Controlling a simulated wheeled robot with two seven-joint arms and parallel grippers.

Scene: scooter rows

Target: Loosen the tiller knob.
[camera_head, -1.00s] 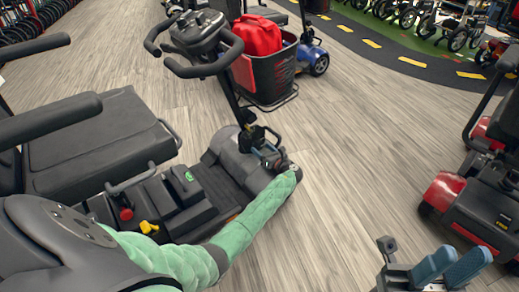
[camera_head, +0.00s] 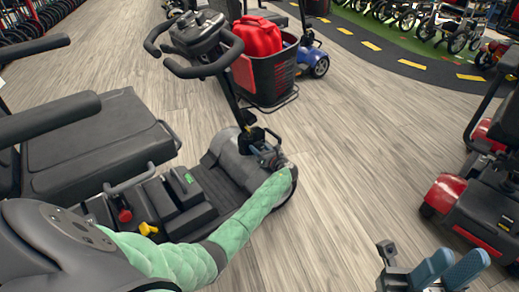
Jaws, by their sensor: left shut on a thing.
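A dark scooter's tiller (camera_head: 232,98) rises from the front of its grey deck, with looped handlebars at the top. My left arm, in a green quilted sleeve, reaches over the deck to the tiller's foot. My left gripper (camera_head: 266,154) is shut there at the low joint of the tiller. The tiller knob is mostly hidden by the gripper and too small to make out, but the jaws appear to be on it. My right gripper (camera_head: 450,268), with two blue finger pads, is open and empty above the floor at the lower right.
The scooter's black seat (camera_head: 95,142) and armrests fill the left side. A black basket (camera_head: 270,75) holding a red can (camera_head: 257,36) stands behind the tiller. A red scooter (camera_head: 475,205) stands at the right. The wooden floor between them is clear.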

